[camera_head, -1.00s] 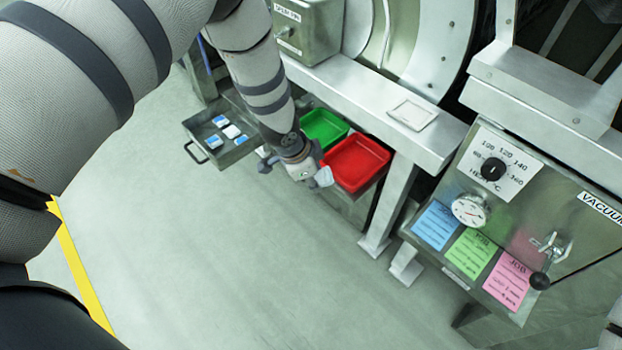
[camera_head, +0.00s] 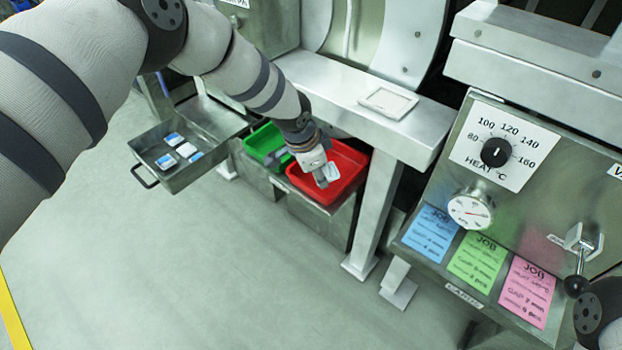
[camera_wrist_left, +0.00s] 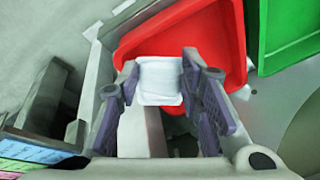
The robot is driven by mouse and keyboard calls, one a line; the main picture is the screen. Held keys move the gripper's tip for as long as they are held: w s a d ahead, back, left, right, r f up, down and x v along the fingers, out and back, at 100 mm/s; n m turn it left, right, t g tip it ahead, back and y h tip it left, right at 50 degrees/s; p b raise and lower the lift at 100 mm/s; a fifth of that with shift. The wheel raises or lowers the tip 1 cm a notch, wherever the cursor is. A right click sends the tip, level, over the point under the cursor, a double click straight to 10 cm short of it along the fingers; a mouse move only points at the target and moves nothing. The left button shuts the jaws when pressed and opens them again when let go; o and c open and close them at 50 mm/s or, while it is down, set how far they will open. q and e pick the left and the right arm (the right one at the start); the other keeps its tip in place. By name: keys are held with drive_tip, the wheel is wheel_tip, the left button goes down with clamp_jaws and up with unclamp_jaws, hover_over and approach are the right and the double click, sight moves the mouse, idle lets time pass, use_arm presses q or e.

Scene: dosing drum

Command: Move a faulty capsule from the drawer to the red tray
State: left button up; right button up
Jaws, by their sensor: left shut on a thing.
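The red tray (camera_head: 352,163) sits on a metal box under the machine's ledge; it also shows in the left wrist view (camera_wrist_left: 205,40). My left gripper (camera_head: 323,176) points down over the red tray. In the left wrist view my left gripper (camera_wrist_left: 162,88) is shut on a white capsule (camera_wrist_left: 160,72), seen against the tray's edge. The capsule's other sides are hidden. The open drawer (camera_head: 190,175) at the left holds several white capsules with blue labels (camera_head: 166,161). My right gripper is not visible; only part of my right arm shows at the lower right.
A green tray (camera_head: 262,138) stands left of the red one, partly hidden by my left arm. The metal ledge (camera_head: 330,92) and its leg (camera_head: 376,210) are close to the red tray. A control panel with a lever (camera_head: 580,262) is at the right.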

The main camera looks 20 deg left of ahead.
use_arm(q)
drive_tip(key=shift+w, duration=0.1)
drive_tip(key=o, duration=0.7)
drive_tip(key=v, duration=1.2)
